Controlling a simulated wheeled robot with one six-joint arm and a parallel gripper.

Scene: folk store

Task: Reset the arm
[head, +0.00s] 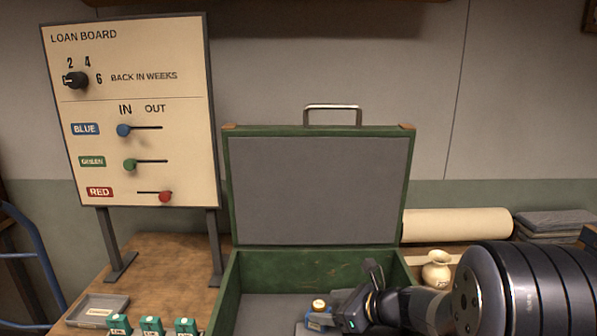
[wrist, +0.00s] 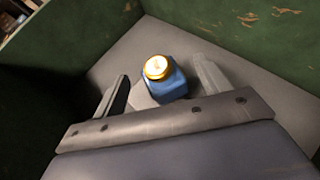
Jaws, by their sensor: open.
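My gripper (head: 342,314) is low inside the open green case (head: 320,268), reaching in from the right. In the wrist view my gripper (wrist: 165,85) is open, its two fingers apart. A small blue bottle with a gold cap (wrist: 168,80) stands upright between or just beyond the fingers; I cannot tell if either finger touches it. The bottle (head: 319,309) also shows in the head view, left of the gripper. Its lower part is hidden in both views.
The case lid (head: 320,185) stands open at the back. A loan board (head: 133,110) with a dial and sliders stands at the left. A grey tray (head: 97,309) and several green-topped items (head: 151,325) sit front left. A cream vase (head: 436,271) and a paper roll (head: 457,224) are at the right.

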